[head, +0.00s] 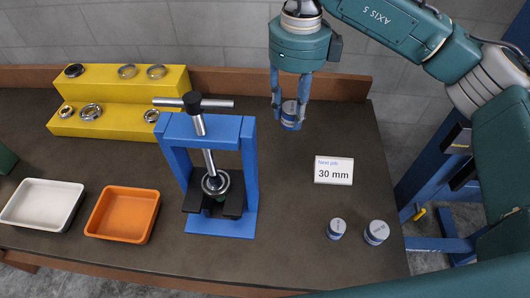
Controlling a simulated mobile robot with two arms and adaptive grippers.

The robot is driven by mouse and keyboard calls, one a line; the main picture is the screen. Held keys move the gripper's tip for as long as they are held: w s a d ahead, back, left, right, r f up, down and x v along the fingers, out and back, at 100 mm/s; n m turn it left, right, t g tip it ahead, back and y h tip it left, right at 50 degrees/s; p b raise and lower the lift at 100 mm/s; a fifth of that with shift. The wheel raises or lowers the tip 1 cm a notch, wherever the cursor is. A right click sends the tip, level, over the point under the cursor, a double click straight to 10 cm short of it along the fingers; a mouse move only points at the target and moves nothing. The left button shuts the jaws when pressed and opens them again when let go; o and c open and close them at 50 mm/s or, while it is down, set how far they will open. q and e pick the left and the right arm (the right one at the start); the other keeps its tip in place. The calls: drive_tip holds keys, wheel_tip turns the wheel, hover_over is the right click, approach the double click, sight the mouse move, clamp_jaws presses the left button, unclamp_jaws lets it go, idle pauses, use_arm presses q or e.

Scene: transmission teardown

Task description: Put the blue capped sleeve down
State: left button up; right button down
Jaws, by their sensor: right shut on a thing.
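My right gripper (289,106) is at the top centre-right of the head view, pointing down. Its fingers are shut on the blue capped sleeve (289,122), which has a pale grey top and a blue lower part. The sleeve is upright near the back right of the dark table (300,255); I cannot tell whether it touches the surface. My left gripper does not show; only a dark green bit at the left edge may belong to that arm.
A blue press (249,180) with a ring under its screw stands left of the sleeve. A "30 mm" card (333,170) and two similar capped sleeves, smaller (337,228) and larger (376,232), are at right. A yellow stepped rack (110,122) holds rings. White (14,222) and orange (96,233) trays sit left.

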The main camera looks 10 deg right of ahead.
wheel_tip(320, 180, down, 18)
drive_tip(key=p, duration=0.5)
drive_tip(key=shift+f, duration=0.5)
drive_tip(key=shift+f, duration=0.2)
drive_tip(key=c, duration=1.2)
unclamp_jaws()
